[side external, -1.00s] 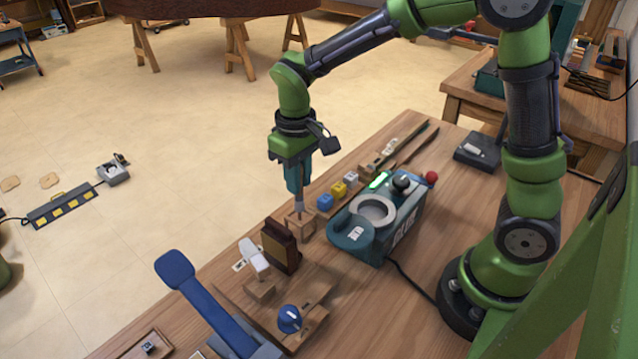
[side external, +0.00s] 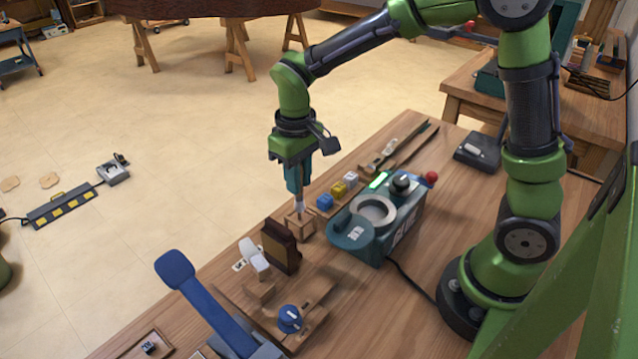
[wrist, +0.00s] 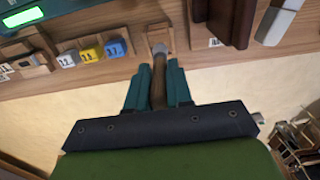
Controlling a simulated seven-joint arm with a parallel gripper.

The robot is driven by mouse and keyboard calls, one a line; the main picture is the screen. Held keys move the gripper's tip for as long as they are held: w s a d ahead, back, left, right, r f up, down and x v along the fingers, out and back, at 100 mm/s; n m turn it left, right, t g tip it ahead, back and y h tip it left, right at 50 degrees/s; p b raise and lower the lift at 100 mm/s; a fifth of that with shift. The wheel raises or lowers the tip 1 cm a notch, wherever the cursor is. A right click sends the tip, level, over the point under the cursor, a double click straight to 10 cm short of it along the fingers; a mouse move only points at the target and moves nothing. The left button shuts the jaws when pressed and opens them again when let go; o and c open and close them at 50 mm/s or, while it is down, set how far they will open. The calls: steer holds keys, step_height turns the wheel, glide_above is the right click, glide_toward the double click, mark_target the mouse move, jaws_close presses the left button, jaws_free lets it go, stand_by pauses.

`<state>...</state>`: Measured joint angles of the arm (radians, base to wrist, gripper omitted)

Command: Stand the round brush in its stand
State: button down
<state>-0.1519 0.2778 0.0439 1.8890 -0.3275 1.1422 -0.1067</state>
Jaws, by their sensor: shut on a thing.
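The round brush (wrist: 159,72) has a brown handle and a pale grey end. My gripper (side external: 299,192) is shut on its handle; in the wrist view the two teal fingers lie either side of it. The brush is about upright, pale end down. Its stand is a small wooden block (side external: 300,227) on the bench directly below my gripper. The pale end meets the top of the stand in the side view; how deep it sits inside is hidden.
A dark brown block (side external: 281,247) stands close to the left of the stand. A teal glue machine (side external: 378,226) is close on the right. Blue, yellow and white cubes (side external: 339,188) sit behind. A blue-handled lever (side external: 205,300) rises at front left.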

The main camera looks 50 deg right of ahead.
mark_target(300, 199)
steer(key=shift+f, duration=3)
stand_by(2.1)
steer(key=c, duration=0.5)
jaws_free()
steer(key=shift+c, duration=0.2)
steer(key=shift+r, duration=3.55)
